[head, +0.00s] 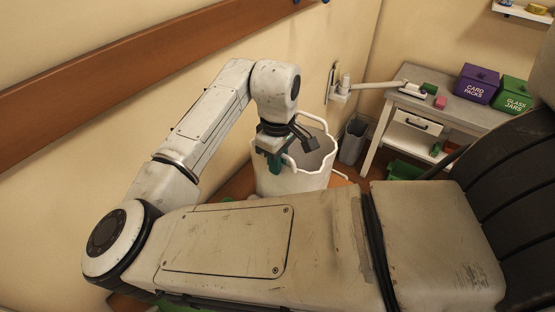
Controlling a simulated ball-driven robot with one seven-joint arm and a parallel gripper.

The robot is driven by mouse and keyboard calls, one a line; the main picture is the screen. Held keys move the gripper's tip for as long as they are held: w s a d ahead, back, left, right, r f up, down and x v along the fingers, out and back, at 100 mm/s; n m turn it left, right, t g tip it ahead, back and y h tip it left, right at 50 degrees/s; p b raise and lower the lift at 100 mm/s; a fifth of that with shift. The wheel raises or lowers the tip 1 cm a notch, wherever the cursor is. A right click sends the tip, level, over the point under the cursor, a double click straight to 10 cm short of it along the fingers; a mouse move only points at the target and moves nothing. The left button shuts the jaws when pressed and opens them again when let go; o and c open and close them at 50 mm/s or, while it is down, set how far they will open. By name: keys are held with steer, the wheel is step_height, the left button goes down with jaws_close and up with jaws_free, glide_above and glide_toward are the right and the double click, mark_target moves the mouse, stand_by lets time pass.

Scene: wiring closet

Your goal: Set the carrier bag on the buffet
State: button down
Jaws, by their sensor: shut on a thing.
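The carrier bag (304,180) is white, open at the top, with loop handles, and stands upright in the middle of the head view. My gripper (285,147) is at its near left rim, pointing down, and is shut on the bag there. A teal part shows at the jaws; the exact contact is partly hidden. My arm hides the bag's bottom, so I cannot tell whether it rests on anything. The grey-topped table with a drawer (447,107) at the right looks like the buffet. It is apart from the bag.
On the tabletop are a purple box (477,84), a green box (512,94) and a small pink block (440,102). A wall-mounted jointed arm (375,86) reaches toward it. A grey bin (352,141) stands between bag and table. The table's front left top has some free room.

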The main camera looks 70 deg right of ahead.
steer(key=c, duration=1.1)
jaws_free()
steer(key=shift+r, duration=0.1)
step_height(320, 180, up, 12)
steer(key=shift+r+b, duration=0.1)
steer(key=shift+b, duration=0.45)
